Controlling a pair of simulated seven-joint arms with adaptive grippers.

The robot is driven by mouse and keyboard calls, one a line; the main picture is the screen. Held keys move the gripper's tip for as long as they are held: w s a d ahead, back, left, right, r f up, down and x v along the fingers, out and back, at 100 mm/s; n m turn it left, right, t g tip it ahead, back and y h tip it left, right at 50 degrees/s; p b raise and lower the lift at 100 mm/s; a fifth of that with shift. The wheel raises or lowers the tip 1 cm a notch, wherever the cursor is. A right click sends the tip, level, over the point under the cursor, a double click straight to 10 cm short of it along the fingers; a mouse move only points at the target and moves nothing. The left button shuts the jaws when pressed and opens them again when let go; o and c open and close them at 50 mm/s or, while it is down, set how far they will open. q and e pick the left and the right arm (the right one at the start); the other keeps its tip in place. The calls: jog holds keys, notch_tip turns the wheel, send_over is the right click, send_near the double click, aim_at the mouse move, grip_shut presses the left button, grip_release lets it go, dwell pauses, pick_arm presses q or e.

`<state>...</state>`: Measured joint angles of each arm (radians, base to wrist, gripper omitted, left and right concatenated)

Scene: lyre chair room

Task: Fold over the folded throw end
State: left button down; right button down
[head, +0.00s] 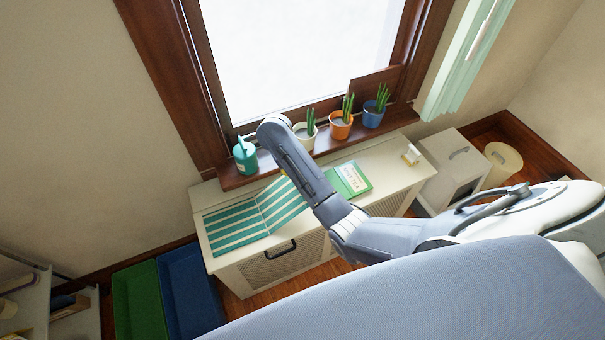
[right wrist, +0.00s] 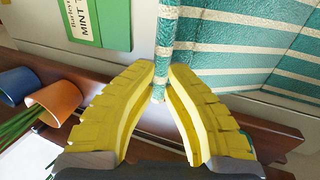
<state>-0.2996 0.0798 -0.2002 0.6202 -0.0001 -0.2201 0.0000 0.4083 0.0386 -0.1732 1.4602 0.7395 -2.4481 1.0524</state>
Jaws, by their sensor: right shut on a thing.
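The green-and-cream striped throw (head: 232,229) lies on the left part of the cream cabinet top (head: 207,200). Its right part is lifted and tilts up from a crease toward my right arm. In the right wrist view, the throw (right wrist: 230,45) hangs from its edge, and the yellow fingers of my right gripper (right wrist: 161,84) are closed on that edge. In the head view my right arm covers the gripper and the held edge. My left gripper is not in view.
A green book (head: 352,180) lies right of the throw. A teal watering can (head: 245,157) and white, orange (head: 340,126) and blue (head: 372,115) plant pots stand along the windowsill. Green and blue bins (head: 187,287) stand on the floor at left.

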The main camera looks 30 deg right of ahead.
jog(key=shift+a+r, duration=0.4)
jog(key=shift+r, duration=0.05)
jog(key=c, duration=1.6)
grip_release()
jog(key=shift+v, duration=3.75)
